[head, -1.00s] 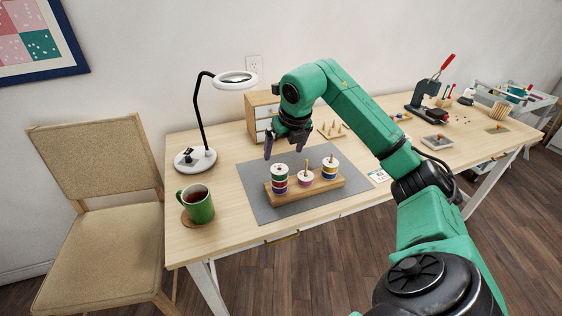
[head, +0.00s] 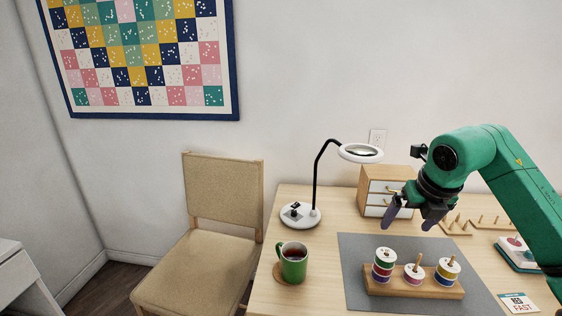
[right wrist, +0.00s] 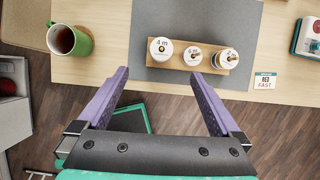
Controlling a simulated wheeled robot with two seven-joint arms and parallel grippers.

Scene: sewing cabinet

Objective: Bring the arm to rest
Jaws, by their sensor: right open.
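My right gripper (head: 412,218) is open and empty, its two purple fingers apart above the back of the grey mat (head: 353,262). In the right wrist view its fingers (right wrist: 163,92) point toward the table with nothing between them. Ahead of them is a wooden holder (head: 412,290) with several pegs, lying on the mat. It carries stacked spools on the left peg (head: 384,265), a single spool in the middle (head: 414,274) and a stack on the right (head: 447,270). The gripper is apart from the spools. My left gripper is not in view.
A green mug (head: 294,266) stands on a coaster at the table's left. A magnifier lamp (head: 316,190) and a small drawer cabinet (head: 374,192) stand behind. A pegged wooden board (head: 458,228) is behind the mat. A chair (head: 215,240) stands left of the table.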

